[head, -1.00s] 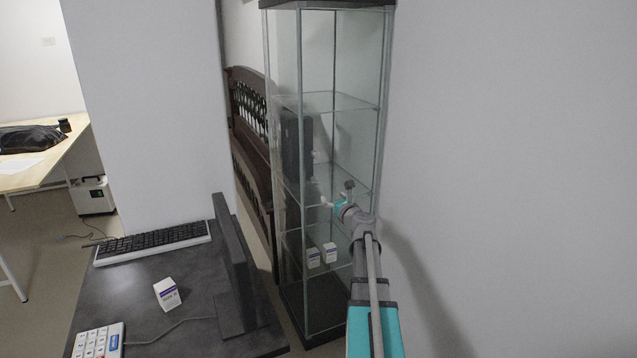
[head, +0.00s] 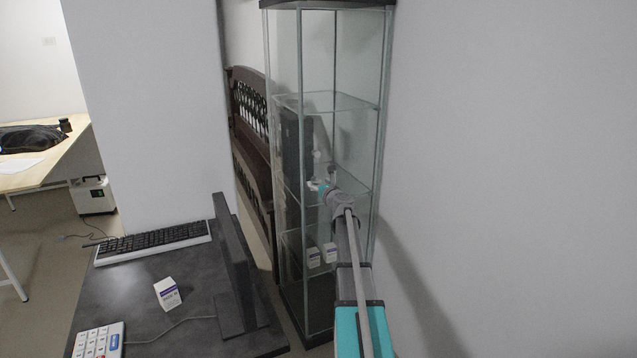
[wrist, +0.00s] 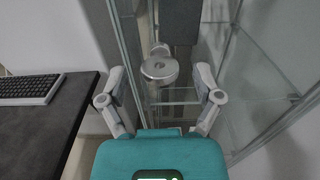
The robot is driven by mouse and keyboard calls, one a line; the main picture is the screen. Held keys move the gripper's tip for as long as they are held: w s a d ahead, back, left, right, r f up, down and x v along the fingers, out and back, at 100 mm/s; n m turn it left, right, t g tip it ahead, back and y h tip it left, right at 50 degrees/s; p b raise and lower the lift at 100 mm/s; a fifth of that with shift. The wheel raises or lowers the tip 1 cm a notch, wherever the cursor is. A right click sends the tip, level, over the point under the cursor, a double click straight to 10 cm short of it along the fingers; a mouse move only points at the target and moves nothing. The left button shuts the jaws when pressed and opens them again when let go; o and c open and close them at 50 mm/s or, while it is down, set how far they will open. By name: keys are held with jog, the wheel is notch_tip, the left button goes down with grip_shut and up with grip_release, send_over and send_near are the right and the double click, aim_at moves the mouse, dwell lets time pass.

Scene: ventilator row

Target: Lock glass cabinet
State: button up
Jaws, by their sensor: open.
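The glass cabinet (head: 345,130) stands tall in the middle of the head view, with a dark top and base and metal frame edges. In the wrist view, a round silver lock knob (wrist: 159,66) sits at the cabinet front, centred between my fingers. My gripper (head: 324,178) is in front of the cabinet at about middle-shelf height. In the wrist view my gripper (wrist: 160,84) is open, one finger on each side of the knob, with visible gaps. I cannot tell whether the fingertips reach the knob's depth. My arm hides part of the cabinet's lower right.
A dark desk (head: 130,300) with a keyboard (head: 155,241), a monitor (head: 236,270) and a small white box (head: 167,294) stands left of the cabinet. White boxes (head: 314,258) sit inside the cabinet. A plain wall (head: 520,180) closes the right side.

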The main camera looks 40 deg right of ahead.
jog(key=shift+x, duration=0.8)
jog(key=shift+c, duration=0.3)
jog(key=c, duration=1.1)
